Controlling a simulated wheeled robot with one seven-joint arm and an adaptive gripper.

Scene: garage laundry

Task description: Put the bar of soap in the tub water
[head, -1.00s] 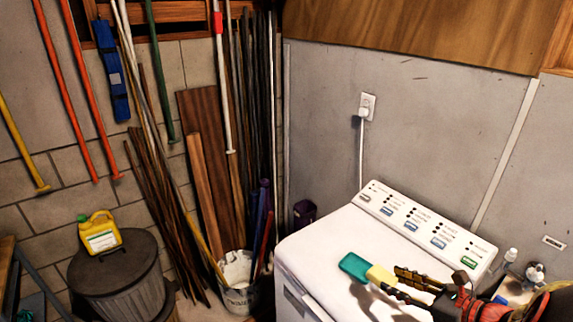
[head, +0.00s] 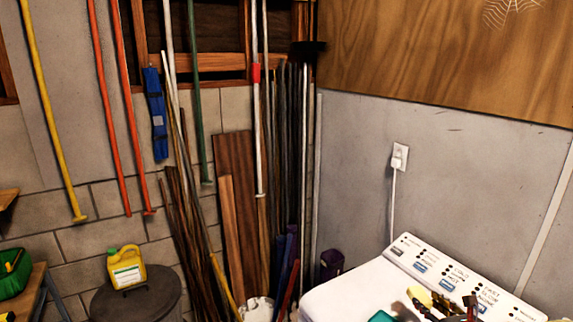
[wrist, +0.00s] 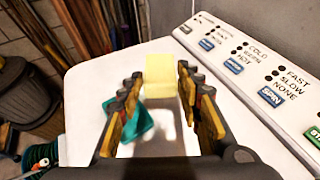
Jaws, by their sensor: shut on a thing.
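A pale yellow bar of soap (wrist: 160,78) is between the fingertips of my gripper (wrist: 160,95) in the wrist view. My gripper is shut on it, above the white washer top (wrist: 95,85). In the head view the soap (head: 421,296) and my gripper (head: 440,305) show low at the right, partly cut off by the frame's bottom. A teal thing (wrist: 128,125) lies on the washer top, below and left of the soap, apart from it. I cannot pick out any tub of water in these views.
The washer's control panel (head: 455,275) rises behind my gripper. A lidded dark bin (head: 150,300) carries a yellow jug (head: 127,267). A green container (head: 14,275) stands at the far left. Boards and poles lean in the corner, by a bucket (head: 258,308).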

